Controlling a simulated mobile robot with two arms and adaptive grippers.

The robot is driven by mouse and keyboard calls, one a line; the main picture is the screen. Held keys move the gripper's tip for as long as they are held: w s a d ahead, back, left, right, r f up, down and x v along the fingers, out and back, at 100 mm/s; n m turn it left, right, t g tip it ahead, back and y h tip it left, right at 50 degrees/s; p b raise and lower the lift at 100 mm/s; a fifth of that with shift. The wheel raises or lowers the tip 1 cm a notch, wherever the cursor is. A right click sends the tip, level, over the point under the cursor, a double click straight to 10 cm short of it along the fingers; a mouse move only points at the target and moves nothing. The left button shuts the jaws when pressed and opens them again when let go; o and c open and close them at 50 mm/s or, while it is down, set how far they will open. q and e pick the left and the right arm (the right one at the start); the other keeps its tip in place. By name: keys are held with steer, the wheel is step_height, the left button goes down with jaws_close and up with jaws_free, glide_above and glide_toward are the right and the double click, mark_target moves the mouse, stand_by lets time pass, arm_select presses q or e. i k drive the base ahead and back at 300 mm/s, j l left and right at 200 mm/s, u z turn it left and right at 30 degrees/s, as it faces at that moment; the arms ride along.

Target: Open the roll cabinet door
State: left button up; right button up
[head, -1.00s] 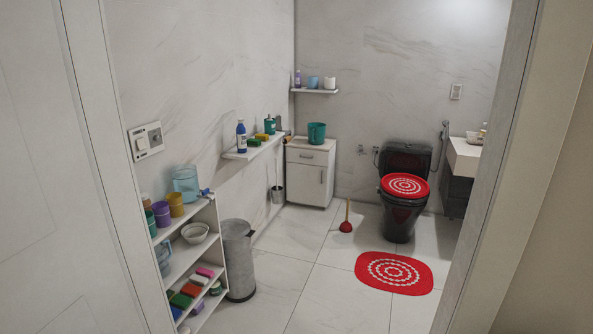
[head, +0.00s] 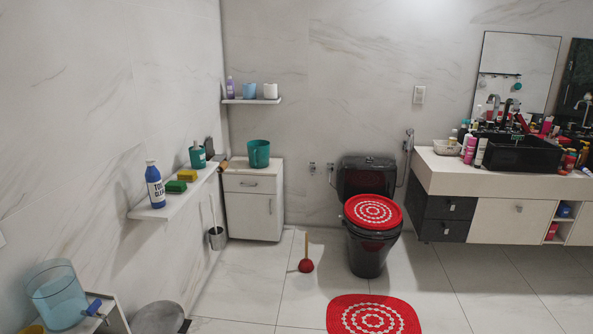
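A small white cabinet (head: 254,203) stands in the back left corner, beside the toilet. It has a drawer with a bar handle at the top and a door below with a small upright handle (head: 271,206) near its right edge. The door looks shut. A teal cup (head: 259,154) stands on top. Nothing in view marks it as the roll cabinet. The wall-hung vanity (head: 512,219) at the right also has a white door front with a small handle, which looks shut. Neither of my grippers is in view.
A black toilet (head: 366,251) with a red lid cover stands at the back. A red plunger (head: 306,265) and a red mat (head: 374,316) are on the floor. A wall shelf (head: 174,199) and a grey bin (head: 159,319) are at the left. Floor is clear at the right.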

mark_target(250, 216)
steer(key=i+z, duration=0.2)
steer(key=i, duration=1.8)
